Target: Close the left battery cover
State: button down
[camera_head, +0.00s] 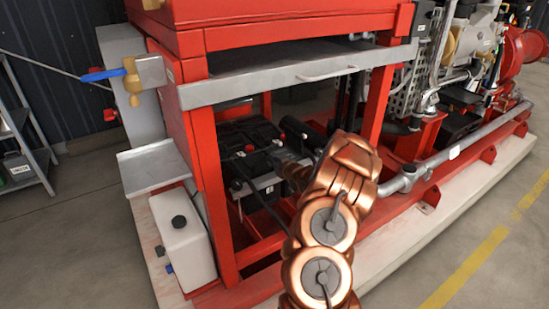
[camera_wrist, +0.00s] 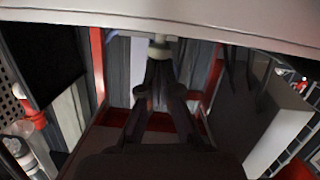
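A grey metal panel with a bar handle (camera_head: 325,75), which looks like the battery cover, juts out high across the front of the red frame in the head view. A pale panel edge (camera_wrist: 200,18) also crosses the top of the wrist view. Black batteries (camera_head: 250,145) sit uncovered below, inside the frame. My copper arm reaches into the opening under the panel and hides part of the batteries. My gripper (camera_wrist: 157,72) shows in the wrist view with its dark fingers drawn together, below the pale edge. A pale round part stands just beyond the tips; I cannot tell if they touch it. My fingertips are not clear in the head view.
Red frame posts (camera_head: 212,165) and (camera_head: 381,95) stand on both sides of the opening. A white tank (camera_head: 185,240) and a blue-handled valve (camera_head: 105,74) are at the left. Grey pipes (camera_head: 440,165) run at the right. The floor in front is clear.

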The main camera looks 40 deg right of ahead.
jog(key=shift+s, duration=0.1)
jog(key=shift+r, duration=0.5)
notch_tip(320, 180, up, 3)
jog(key=shift+r+p, duration=0.1)
jog(key=shift+p, duration=0.75)
jog(key=v, duration=1)
jog(key=shift+a, duration=0.2)
